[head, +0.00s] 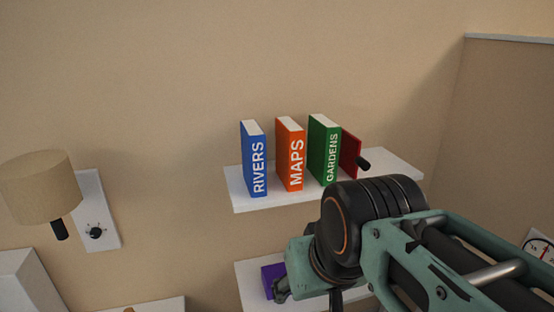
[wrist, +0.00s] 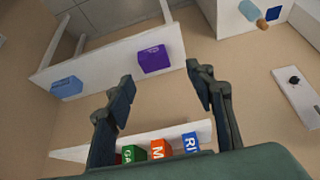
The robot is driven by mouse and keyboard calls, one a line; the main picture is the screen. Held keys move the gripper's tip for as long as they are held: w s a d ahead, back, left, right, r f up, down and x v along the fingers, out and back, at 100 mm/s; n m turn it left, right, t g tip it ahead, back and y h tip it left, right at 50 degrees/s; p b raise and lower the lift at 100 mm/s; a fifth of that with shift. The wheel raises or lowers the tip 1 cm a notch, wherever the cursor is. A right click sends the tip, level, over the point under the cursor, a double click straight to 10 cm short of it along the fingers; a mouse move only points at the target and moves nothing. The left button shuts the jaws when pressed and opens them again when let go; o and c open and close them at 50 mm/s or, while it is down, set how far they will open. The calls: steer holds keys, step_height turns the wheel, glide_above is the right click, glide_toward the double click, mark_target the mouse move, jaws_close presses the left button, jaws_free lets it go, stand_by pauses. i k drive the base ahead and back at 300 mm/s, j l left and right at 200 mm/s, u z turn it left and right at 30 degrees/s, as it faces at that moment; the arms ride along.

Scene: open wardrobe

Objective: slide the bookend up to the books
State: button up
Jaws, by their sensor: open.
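A red bookend (head: 349,154) with a black knob stands on the upper white shelf, just right of the green GARDENS book (head: 322,150). The green book partly covers it, so I cannot tell whether they touch. The orange MAPS book (head: 289,155) and the blue RIVERS book (head: 253,158) stand upright to the left, with gaps between.
The upper shelf (head: 405,164) has bare room right of the bookend. A lower shelf (head: 252,296) holds a purple box (head: 269,278); a light blue box (wrist: 66,87) shows in the wrist view. A lamp (head: 42,187) and a wall plate with a knob (head: 96,225) are at the left.

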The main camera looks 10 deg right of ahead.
mark_target(350, 158)
steer(key=i+l, duration=0.2)
steer(key=l, duration=0.2)
steer(key=i+l, duration=0.2)
steer(key=l, duration=0.15)
steer(key=i+l, duration=0.2)
steer(key=l, duration=0.2)
steer(key=i+l, duration=0.2)
steer(key=l, duration=0.2)
steer(key=i+l, duration=0.2)
steer(key=l, duration=0.15)
